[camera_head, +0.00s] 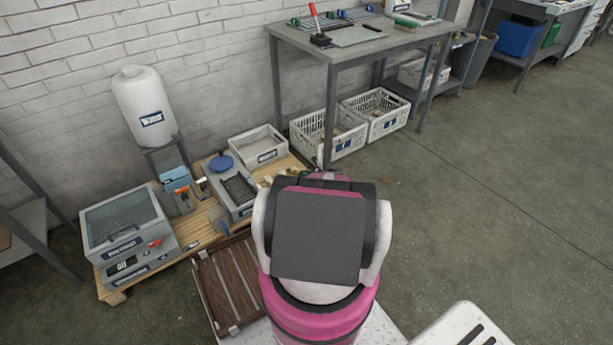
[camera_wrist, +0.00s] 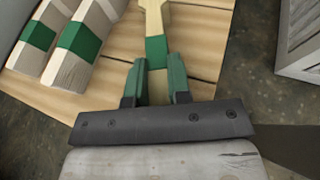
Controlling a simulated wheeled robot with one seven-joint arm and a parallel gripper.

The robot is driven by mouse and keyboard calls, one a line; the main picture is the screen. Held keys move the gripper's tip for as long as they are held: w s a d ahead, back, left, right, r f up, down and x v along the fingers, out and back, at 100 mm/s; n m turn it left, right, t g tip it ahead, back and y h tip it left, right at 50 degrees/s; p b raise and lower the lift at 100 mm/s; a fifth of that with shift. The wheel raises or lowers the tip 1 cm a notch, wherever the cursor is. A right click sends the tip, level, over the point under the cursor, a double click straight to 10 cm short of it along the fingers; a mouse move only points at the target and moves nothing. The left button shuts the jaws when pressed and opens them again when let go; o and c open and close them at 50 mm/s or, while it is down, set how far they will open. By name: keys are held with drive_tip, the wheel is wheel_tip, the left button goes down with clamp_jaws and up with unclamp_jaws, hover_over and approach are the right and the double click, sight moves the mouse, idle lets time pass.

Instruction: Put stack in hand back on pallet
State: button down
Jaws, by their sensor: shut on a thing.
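My gripper (camera_wrist: 158,78) shows in the wrist view, its green fingers shut on a slim stack of pale wood (camera_wrist: 154,18) with a green band around it. The stack points away from the gripper, over the light wooden boards of the pallet (camera_wrist: 200,50); I cannot tell whether it touches them. Two thicker pale stacks with green bands (camera_wrist: 78,42) (camera_wrist: 38,35) lie side by side to the left. In the head view my arm hides the gripper and the held stack. A wooden pallet (camera_head: 117,296) there carries several devices along the wall.
A grey-white crate (camera_wrist: 302,40) stands right of the boards in the wrist view. In the head view, a brown slatted piece (camera_head: 228,283) lies in front of the pallet. A metal table (camera_head: 345,55) with white baskets (camera_head: 330,138) beneath stands behind.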

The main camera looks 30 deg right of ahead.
drive_tip(key=shift+f, duration=0.35)
